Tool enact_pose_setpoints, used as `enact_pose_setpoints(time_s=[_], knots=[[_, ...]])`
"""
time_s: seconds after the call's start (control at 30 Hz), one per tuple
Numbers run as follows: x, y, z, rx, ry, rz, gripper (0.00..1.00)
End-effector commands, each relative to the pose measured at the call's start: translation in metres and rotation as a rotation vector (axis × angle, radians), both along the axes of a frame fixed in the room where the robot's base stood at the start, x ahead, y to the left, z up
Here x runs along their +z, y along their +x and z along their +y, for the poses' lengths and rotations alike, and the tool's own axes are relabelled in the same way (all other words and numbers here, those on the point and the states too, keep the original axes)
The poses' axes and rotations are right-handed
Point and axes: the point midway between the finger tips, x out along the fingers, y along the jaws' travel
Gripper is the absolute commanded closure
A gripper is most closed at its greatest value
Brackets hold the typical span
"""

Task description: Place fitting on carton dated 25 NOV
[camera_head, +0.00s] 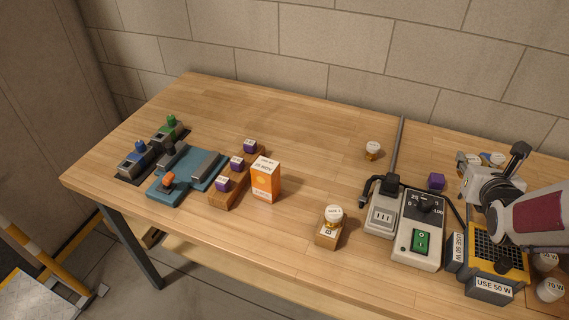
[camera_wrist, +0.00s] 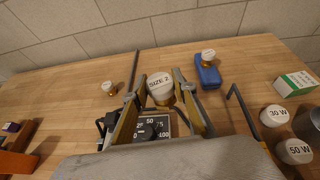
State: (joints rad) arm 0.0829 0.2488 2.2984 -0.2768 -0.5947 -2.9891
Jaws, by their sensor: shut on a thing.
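My gripper (camera_wrist: 160,98) is shut on a fitting with a white top marked SIZE 2 (camera_wrist: 161,86) and a brass-coloured lower part. It is held above the control box in the wrist view. In the head view my gripper (camera_head: 470,168) is at the right, and the held fitting is hard to make out. An orange carton (camera_head: 265,184) stands upright mid-table, far left of my gripper. Its white top label seems to read 25 NOV, but is small. A green-and-white carton (camera_wrist: 295,84) lies at the right of the wrist view; no date is readable.
Similar fittings stand on a wooden block (camera_head: 328,238), on the bare table (camera_head: 373,149) and on a blue box (camera_wrist: 208,76). The control box (camera_head: 418,240) and an upright rod (camera_head: 398,145) stand between my gripper and the orange carton. Purple cubes on a wooden stepped block (camera_head: 230,195) adjoin the carton.

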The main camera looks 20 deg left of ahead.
Motion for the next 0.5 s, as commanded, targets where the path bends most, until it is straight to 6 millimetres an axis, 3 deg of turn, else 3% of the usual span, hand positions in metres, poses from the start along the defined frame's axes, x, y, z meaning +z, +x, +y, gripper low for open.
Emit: enact_pose_setpoints(time_s=[0.2,0.5], knots=[[-0.016,-0.001,-0.026,-0.037,0.005,0.001,0.96],[-0.032,-0.003,-0.048,-0.067,0.011,-0.001,0.96]])
